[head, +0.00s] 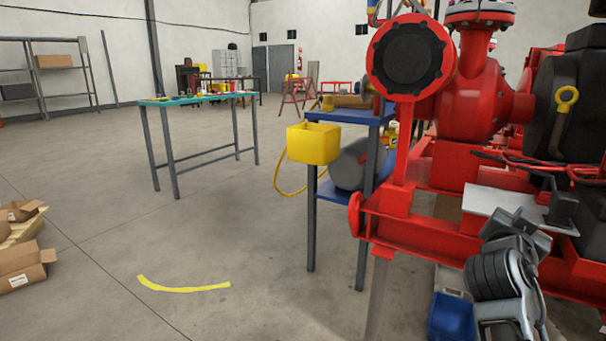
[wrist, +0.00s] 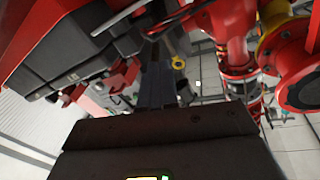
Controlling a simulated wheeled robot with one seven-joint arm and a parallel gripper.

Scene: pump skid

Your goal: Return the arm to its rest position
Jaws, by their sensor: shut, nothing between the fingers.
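My gripper (wrist: 158,78) shows in the wrist view as a dark body across the bottom with its narrow fingers reaching up the middle. The fingers are together and hold nothing. Red pump machinery surrounds it in that picture: a dark box-shaped unit (wrist: 65,45) at the upper left and a red flanged pipe (wrist: 235,45) at the right. In the head view, part of my grey arm (head: 495,275) shows at the lower right, in front of the red pump skid (head: 435,235). I cannot make out the fingers there.
A blue stand (head: 345,115) with a yellow bin (head: 313,143) stands left of the skid. A blue box (head: 450,318) is low beside my arm. A teal-topped table (head: 195,98) stands farther back. Cardboard boxes (head: 22,265) lie at the left. The middle floor is open, with a yellow strip (head: 182,287).

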